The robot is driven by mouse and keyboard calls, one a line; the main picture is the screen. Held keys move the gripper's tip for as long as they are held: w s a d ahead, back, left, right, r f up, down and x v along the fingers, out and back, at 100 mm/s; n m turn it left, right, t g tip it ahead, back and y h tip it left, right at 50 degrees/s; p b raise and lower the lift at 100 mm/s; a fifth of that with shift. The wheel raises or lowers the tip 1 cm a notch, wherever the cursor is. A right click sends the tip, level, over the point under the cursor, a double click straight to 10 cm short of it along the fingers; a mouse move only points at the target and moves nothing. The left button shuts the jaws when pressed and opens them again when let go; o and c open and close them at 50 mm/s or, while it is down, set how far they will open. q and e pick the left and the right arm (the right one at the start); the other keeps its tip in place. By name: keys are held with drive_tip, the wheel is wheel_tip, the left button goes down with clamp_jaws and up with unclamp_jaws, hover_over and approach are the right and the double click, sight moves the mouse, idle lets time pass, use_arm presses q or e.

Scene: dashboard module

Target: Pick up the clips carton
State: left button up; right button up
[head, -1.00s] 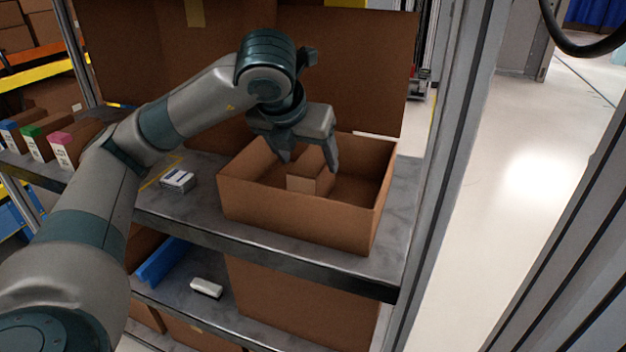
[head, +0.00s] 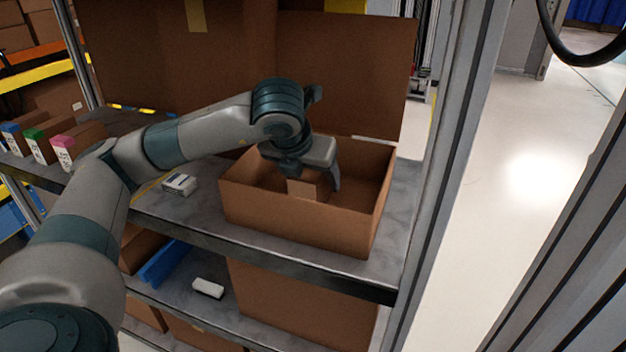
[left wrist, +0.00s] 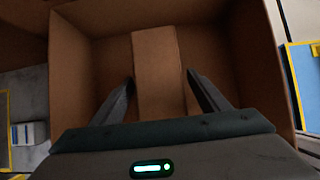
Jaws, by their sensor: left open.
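The clips carton, a small plain brown box (head: 304,189), sits inside a larger open brown box on the shelf. In the left wrist view the carton (left wrist: 158,75) runs lengthwise between my two fingers. My left gripper (head: 312,180) is lowered into the open box, with its fingers on either side of the carton. In the left wrist view the gripper (left wrist: 158,92) is open, with a gap between each finger and the carton. Part of the carton is hidden behind the gripper in the head view. My right gripper is not in view.
The open box (head: 295,225) has walls close around the gripper. A small white and grey box (head: 180,184) lies on the shelf (head: 185,215) to its left. A tall cardboard panel (head: 345,75) stands behind, and a metal post (head: 445,180) stands to the right.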

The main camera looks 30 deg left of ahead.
use_arm(q)
drive_tip(key=shift+x, duration=0.9)
drive_tip(key=c, duration=1.5)
